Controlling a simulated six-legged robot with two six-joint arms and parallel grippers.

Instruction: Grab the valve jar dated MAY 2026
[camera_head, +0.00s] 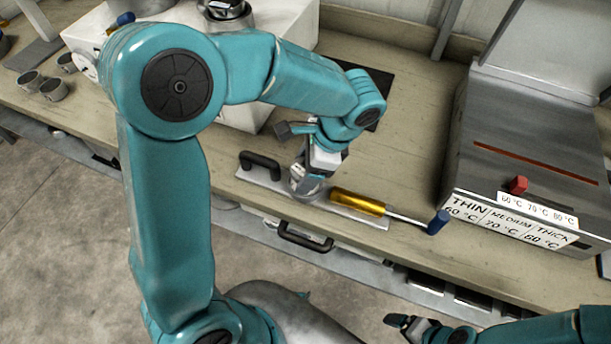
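No label reading MAY 2026 can be made out in this view. My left gripper (306,182) points down over a flat metal plate (350,209) near the bench's front edge. A small greyish round shape shows at its fingertips, but I cannot tell whether it is a jar or part of the gripper, nor whether the fingers are shut. My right gripper (398,322) is at the bottom edge, low in front of the bench and apart from everything on it; its opening is unclear. A metal round vessel (226,10) stands on the white box at the top, partly cut off.
A yellow tool with a blue end (357,202) lies right of my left gripper. A black handle (262,163) is to its left. A metal heater box (535,150) with temperature labels stands at right. Several metal cups (54,90) are at far left.

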